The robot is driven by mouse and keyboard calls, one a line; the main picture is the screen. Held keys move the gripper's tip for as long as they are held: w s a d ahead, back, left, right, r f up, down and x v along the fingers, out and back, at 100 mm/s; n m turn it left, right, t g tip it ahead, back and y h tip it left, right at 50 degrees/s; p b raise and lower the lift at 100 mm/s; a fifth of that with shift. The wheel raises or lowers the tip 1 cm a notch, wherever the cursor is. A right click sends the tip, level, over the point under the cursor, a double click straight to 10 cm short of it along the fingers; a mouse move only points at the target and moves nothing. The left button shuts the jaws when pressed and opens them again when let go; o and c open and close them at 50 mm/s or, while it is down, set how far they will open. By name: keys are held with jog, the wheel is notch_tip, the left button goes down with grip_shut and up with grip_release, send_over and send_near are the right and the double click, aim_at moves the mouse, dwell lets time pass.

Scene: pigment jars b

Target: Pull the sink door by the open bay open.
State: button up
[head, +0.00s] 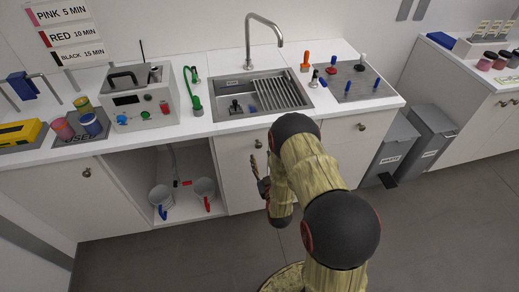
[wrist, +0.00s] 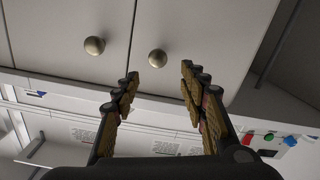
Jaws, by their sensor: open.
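The sink door by the open bay (head: 234,174) is shut, under the sink and just right of the bay. Its round brass knob (head: 258,144) is near the door's top right corner. My gripper (head: 261,166) is in front of this door, below the knob in the head view. In the wrist view, which looks upside down, the same knob (wrist: 157,58) appears just beyond and between the spread fingertips of my gripper (wrist: 160,72). The gripper is open with nothing between its fingers; I cannot tell the exact gap to the knob.
The neighbouring sink door's knob (wrist: 94,45) is close by, across the seam. The open bay (head: 176,180) holds two buckets and pipes. The counter with the sink (head: 262,96) overhangs the doors. Grey bins (head: 395,146) stand to the right. The floor at left front is clear.

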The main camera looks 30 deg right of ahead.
aim_at(259, 147)
jog(key=shift+f+b+x, duration=0.15)
jog(key=shift+b+x, duration=0.3)
jog(key=shift+x, duration=1.2)
jog(key=shift+f+b+x, duration=0.1)
jog(key=shift+b+x, duration=0.35)
jog(key=shift+x, duration=1.2)
jog(key=shift+d, duration=0.15)
jog(key=shift+c, duration=0.8)
grip_shut()
